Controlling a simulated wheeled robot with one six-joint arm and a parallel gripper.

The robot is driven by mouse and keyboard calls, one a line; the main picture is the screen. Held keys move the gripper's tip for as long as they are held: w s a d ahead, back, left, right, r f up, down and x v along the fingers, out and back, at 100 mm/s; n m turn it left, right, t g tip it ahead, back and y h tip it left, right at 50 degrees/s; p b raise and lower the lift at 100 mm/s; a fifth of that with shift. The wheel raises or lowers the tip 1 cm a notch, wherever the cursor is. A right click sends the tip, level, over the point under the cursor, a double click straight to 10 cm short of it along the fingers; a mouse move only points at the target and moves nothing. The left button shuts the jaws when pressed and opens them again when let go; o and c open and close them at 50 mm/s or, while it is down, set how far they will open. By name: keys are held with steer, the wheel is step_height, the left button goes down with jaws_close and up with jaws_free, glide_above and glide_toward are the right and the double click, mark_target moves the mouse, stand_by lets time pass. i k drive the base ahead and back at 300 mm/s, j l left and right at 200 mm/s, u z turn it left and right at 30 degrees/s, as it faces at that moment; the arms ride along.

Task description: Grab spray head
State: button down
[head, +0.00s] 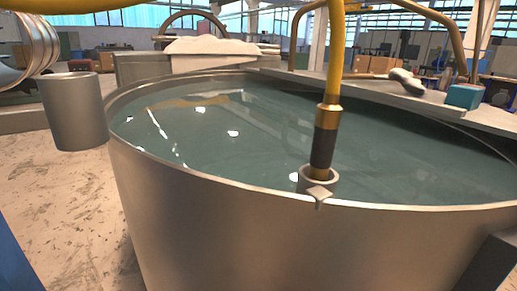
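A yellow hose or pipe (337,50) comes down from the top of the picture. It ends in a brass collar (328,118) and a black sleeve (323,148), which look like the spray head. The black end stands nearly upright in a small round metal holder (319,183) at the near rim of a large metal tank; its tip is hidden in the holder. My gripper is not clearly visible, and nothing is seen touching the spray head.
The round tank (215,225) is filled with greenish water. A grey metal cup (74,110) hangs outside its left rim. A pale-headed tool (405,80) and a teal block (463,96) lie on the right ledge. Scuffed floor (65,215) is open at left.

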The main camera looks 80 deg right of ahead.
mark_target(329, 114)
steer(key=z, duration=2.05)
steer(key=k+l, duration=0.05)
